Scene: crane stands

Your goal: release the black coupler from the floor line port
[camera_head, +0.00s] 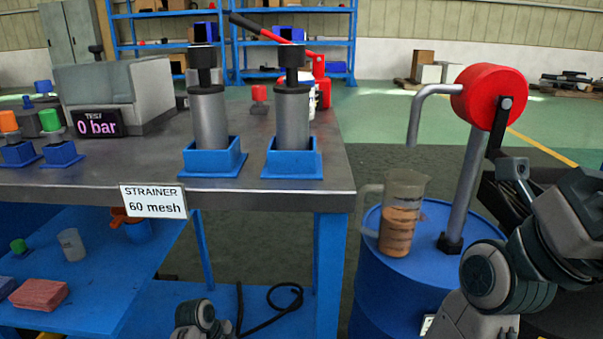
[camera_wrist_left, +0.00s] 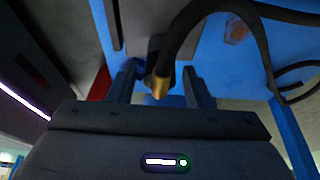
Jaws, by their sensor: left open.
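In the left wrist view, my left gripper (camera_wrist_left: 161,76) is open, with one dark finger on each side of the black coupler (camera_wrist_left: 155,55). The coupler has a brass end pointing towards the palm and joins a thick black hose (camera_wrist_left: 235,8) that curves away to the right. I see gaps between the fingers and the coupler. In the head view the black hose (camera_head: 284,294) loops below the bench, by the top of my left arm; the gripper itself is hidden there. I cannot make out the floor line port.
The metal bench (camera_head: 262,198) carries two grey cylinders in blue holders and a 0 bar display (camera_head: 97,123). A blue leg (camera_head: 330,270) stands near the hose. A blue drum (camera_head: 385,300) with a jug (camera_head: 401,215) and a red-headed pump (camera_head: 488,95) stands at right.

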